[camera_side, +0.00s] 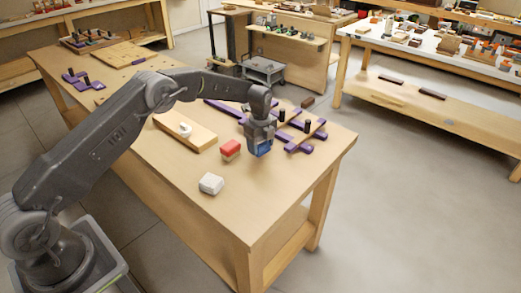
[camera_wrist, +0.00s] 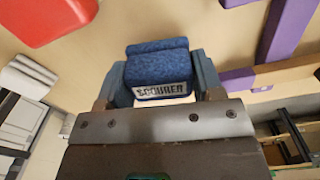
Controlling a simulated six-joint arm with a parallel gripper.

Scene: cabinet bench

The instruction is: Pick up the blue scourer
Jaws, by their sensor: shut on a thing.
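The blue scourer (camera_wrist: 158,66) sits between the two fingers of my gripper (camera_wrist: 158,85) in the wrist view. It has a textured blue top and a white label reading "SCOURER". My gripper is shut on it. In the side view my gripper (camera_side: 259,140) points down over the right part of the bench, with the blue scourer (camera_side: 262,148) low between its fingers. I cannot tell whether the scourer's underside touches the bench top.
A red block (camera_side: 230,148) and a white block (camera_side: 211,184) stand on the bench (camera_side: 270,200) left of my gripper. Purple strips with dark pegs (camera_side: 306,126) lie close on the right. A wooden board with a white ring (camera_side: 185,130) lies behind. The bench's front corner is clear.

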